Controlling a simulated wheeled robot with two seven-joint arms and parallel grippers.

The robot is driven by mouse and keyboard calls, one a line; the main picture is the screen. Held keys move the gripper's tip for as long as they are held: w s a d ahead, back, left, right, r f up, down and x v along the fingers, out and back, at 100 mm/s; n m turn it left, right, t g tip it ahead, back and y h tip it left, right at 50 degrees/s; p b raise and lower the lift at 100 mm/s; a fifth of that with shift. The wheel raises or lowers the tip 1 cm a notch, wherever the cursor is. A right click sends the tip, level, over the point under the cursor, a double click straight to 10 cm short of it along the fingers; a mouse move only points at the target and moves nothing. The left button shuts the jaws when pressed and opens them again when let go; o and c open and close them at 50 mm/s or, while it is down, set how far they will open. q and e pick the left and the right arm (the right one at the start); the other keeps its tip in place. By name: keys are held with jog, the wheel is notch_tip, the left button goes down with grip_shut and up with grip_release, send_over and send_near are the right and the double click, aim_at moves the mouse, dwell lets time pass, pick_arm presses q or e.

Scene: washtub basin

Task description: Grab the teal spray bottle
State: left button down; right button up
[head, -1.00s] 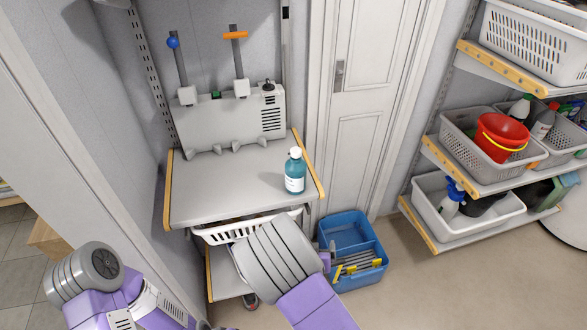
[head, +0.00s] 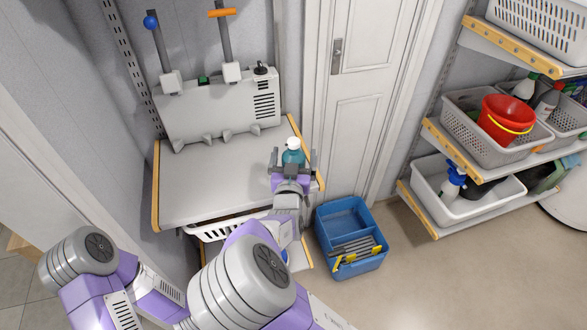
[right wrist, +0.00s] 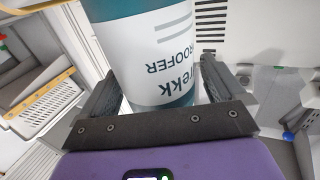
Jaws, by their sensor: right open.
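The teal spray bottle (head: 293,155) with a white top stands upright at the right end of the grey shelf. In the right wrist view the bottle (right wrist: 160,55) is close up, its white label upside down. My right gripper (head: 293,165) is open at the bottle, with one finger on each side of it. In the right wrist view my right gripper's fingers (right wrist: 160,85) stand apart, with the bottle between or just beyond them; contact is not clear. My left gripper is not in view.
The grey shelf (head: 205,180) has yellow side edges and a grey unit (head: 220,108) at its back. A blue caddy (head: 325,222) stands on the floor to the right. Shelves with baskets (head: 450,200) and a red bucket (head: 505,118) are at the far right.

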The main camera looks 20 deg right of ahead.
jog(key=shift+w+d, duration=0.2)
jog(key=shift+w, duration=0.35)
jog(key=shift+r, duration=0.1)
jog(key=c, duration=1.3)
